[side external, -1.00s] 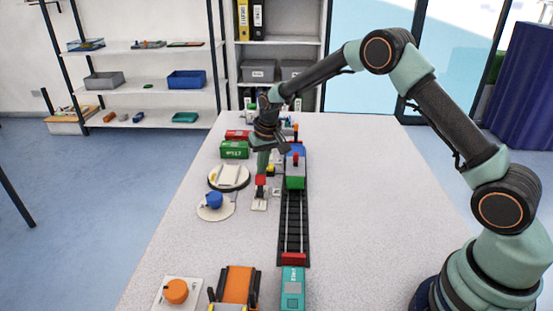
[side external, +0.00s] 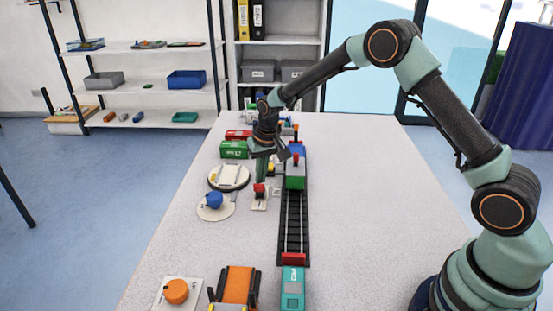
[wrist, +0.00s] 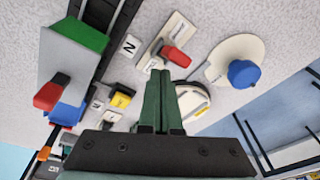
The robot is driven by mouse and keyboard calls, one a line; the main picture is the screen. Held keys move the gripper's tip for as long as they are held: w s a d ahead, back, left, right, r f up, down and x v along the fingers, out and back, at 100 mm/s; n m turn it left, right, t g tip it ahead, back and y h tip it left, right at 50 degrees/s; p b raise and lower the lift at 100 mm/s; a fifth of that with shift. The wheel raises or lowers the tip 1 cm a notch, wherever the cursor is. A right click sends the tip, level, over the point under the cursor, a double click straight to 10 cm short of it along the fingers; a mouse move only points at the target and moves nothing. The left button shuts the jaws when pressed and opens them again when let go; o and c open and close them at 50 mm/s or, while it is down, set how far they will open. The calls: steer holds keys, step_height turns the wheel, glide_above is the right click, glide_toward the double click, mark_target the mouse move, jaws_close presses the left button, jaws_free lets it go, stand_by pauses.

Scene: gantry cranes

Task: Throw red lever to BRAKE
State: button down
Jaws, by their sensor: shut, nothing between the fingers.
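The red lever (side external: 259,188) stands on a small beige plate (side external: 259,205) in the middle of the table. In the wrist view its red handle (wrist: 176,56) leans over the plate (wrist: 158,41), whose lettering is too small to read. My gripper (side external: 262,180) is shut and empty, right behind the lever's handle in the side view. In the wrist view my shut fingertips (wrist: 160,73) are close beside the handle; I cannot tell if they touch it.
A blue knob (side external: 214,200) on a round base stands left of the lever. A black track (side external: 293,225) runs along the right, with a green block (side external: 295,183) on it. An orange knob (side external: 176,291) is near the front. The table's right side is clear.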

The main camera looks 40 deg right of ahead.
steer(key=shift+w+d+r, duration=0.1)
steer(key=shift+w+d, duration=0.25)
steer(key=shift+d, duration=0.05)
step_height(320, 180, up, 7)
stand_by(0.6)
stand_by(0.3)
steer(key=s+d+r+n+t, duration=0.1)
steer(key=s+r+t, duration=0.1)
steer(key=s+r, duration=0.95)
steer(key=s+r+n+t, duration=0.1)
steer(key=s+r+n, duration=0.1)
steer(key=s, duration=1.2)
steer(key=shift+s+d, duration=0.15)
steer(key=shift+d, duration=0.25)
